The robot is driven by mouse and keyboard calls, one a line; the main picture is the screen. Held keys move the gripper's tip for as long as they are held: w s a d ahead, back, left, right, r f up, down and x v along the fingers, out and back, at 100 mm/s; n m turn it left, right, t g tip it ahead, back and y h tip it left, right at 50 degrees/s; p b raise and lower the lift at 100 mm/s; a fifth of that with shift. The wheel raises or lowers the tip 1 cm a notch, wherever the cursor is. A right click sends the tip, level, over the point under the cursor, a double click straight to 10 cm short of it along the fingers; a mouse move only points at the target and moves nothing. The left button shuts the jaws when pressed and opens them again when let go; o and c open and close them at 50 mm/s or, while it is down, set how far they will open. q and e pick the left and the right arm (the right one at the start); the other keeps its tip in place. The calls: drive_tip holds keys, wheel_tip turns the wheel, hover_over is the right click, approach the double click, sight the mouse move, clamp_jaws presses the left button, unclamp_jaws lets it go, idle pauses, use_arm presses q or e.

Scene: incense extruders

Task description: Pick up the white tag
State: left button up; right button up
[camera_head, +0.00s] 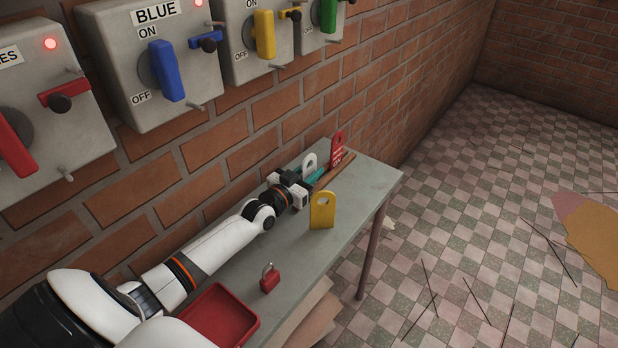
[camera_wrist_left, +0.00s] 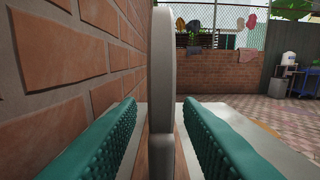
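The white tag (camera_head: 309,160) stands upright near the brick wall, at the far part of the grey table, partly hidden by my left gripper in the head view. My left gripper (camera_head: 307,174) reaches along the table with its teal finger pads on either side of the tag. In the left wrist view the tag (camera_wrist_left: 162,70) shows edge-on as a tall pale slab between the two pads (camera_wrist_left: 160,110). A gap shows between the tag and each pad, so the gripper is open around it. My right gripper is in neither view.
A red tag (camera_head: 337,150) stands just beyond the white one, and a yellow tag (camera_head: 322,211) stands nearer the front edge. A red padlock (camera_head: 270,279) and red tray (camera_head: 247,322) are on the grey table (camera_head: 375,182). The brick wall (camera_head: 225,132) with switch boxes runs close alongside.

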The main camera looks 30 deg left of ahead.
use_arm(q)
clamp_jaws()
drive_tip(key=shift+s+r, duration=0.1)
